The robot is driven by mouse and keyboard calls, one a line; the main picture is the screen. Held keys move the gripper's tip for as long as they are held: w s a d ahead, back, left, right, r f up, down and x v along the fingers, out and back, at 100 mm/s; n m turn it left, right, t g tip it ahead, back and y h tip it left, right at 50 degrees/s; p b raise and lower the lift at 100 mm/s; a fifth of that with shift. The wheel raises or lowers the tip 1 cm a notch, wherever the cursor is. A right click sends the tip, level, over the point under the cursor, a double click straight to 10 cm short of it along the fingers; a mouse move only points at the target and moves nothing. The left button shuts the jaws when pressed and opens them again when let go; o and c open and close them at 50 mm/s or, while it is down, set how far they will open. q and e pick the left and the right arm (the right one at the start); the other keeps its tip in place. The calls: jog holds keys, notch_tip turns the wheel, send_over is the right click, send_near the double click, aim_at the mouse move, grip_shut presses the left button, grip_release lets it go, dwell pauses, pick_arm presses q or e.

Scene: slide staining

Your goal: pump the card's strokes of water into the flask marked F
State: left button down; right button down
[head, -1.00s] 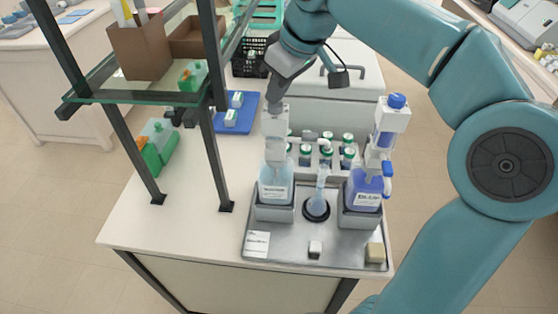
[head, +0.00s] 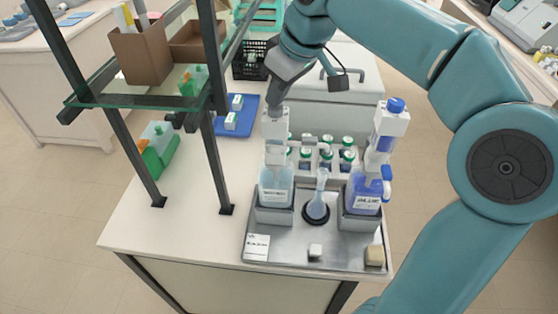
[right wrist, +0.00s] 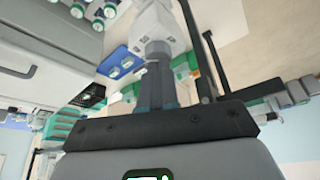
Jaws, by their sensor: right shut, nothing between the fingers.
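The water bottle (head: 275,187), pale with a white label, stands in a grey holder on the metal tray. Its tall white pump head (head: 275,130) rises above it. My right gripper (head: 274,106) is shut and empty, its fingertips at the top of this pump head. The right wrist view shows the shut fingers (right wrist: 157,88) against the white pump head (right wrist: 158,28); whether they press it down I cannot tell. The flask (head: 317,208), clear and bluish, stands upright in a black ring right of the bottle; its mark is unreadable. The white card (head: 257,247) lies at the tray's front left, its text too small to read. My left gripper is out of view.
A bottle of blue liquid (head: 364,193) with its own pump stands right of the flask. Several green-capped jars (head: 326,152) stand behind. A small white block (head: 315,250) and a beige block (head: 375,256) lie at the tray's front. A glass-shelved rack (head: 212,110) stands at left.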

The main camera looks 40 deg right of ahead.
jog(key=shift+r+p, duration=1.6)
jog(key=shift+r, duration=0.4)
jog(key=shift+r, duration=0.15)
notch_tip(320, 180, up, 5)
jog(key=shift+f+p, duration=0.15)
jog(key=shift+p, duration=1)
